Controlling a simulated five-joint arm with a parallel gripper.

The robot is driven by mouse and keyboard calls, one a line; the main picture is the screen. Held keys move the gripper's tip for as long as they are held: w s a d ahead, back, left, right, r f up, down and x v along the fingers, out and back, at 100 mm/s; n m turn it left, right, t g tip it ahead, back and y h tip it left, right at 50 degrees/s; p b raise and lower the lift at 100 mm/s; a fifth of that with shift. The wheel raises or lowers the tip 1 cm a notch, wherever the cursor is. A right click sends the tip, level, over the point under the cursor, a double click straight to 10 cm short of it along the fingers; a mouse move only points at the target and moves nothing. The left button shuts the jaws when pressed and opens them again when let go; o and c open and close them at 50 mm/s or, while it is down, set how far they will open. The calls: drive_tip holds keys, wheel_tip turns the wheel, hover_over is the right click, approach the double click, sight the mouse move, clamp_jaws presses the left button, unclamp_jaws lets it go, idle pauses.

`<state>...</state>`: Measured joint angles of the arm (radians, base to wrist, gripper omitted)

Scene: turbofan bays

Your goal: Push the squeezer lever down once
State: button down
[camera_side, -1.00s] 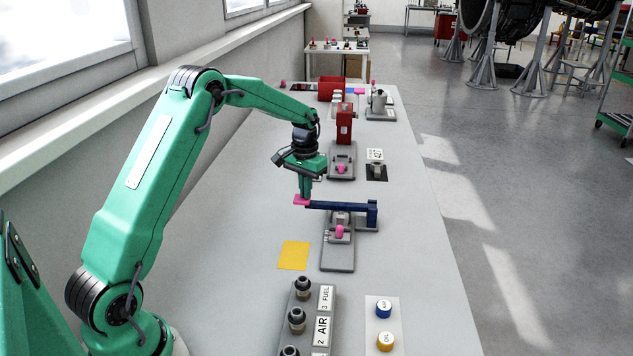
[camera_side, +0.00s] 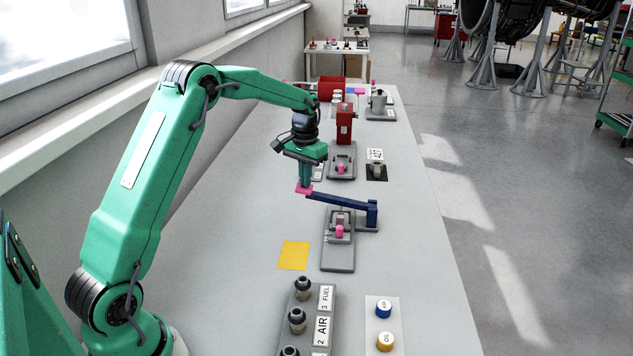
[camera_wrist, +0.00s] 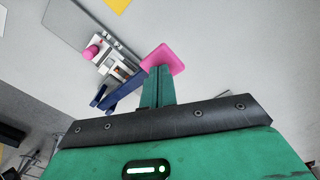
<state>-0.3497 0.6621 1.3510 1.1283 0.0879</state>
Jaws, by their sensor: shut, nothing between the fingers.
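The squeezer's blue lever (camera_side: 340,201) runs from its post (camera_side: 372,213) at the right to a pink pad (camera_side: 303,189) at its left end. The lever is tilted, with the pink end higher. My gripper (camera_side: 304,184) is shut and empty, pointing down, with its tips at the pink pad; I cannot tell whether they touch it. In the wrist view the closed fingers (camera_wrist: 158,88) overlap the pink pad (camera_wrist: 163,58), and the blue lever (camera_wrist: 124,91) runs down-left from it. Under the lever stands the grey base (camera_side: 338,255) with a pink piece (camera_side: 340,231).
A yellow square (camera_side: 294,255) lies left of the base. A connector block (camera_side: 304,320) and a panel with blue and yellow caps (camera_side: 384,325) are nearer. A red upright device (camera_side: 344,125) stands behind. The table left of my gripper is clear.

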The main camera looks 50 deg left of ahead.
drive_tip(key=shift+r, duration=2.05)
drive_tip(key=shift+r, duration=0.1)
drive_tip(key=shift+s+d+r, duration=0.1)
drive_tip(key=shift+d+r, duration=0.1)
drive_tip(key=s+d+r+m+t, duration=0.2)
drive_tip(key=s+d+r+t, duration=0.1)
drive_tip(key=s+d+r, duration=0.9)
drive_tip(key=s+d+f+t, duration=0.1)
drive_tip(key=s+d+f, duration=0.1)
drive_tip(key=s, duration=0.6)
drive_tip(key=s+d+f+m+t, duration=0.1)
drive_tip(key=s+d, duration=0.3)
drive_tip(key=s, duration=0.5)
drive_tip(key=shift+d+f+t, duration=0.25)
drive_tip(key=shift+f+t, duration=0.05)
drive_tip(key=shift+f, duration=0.1)
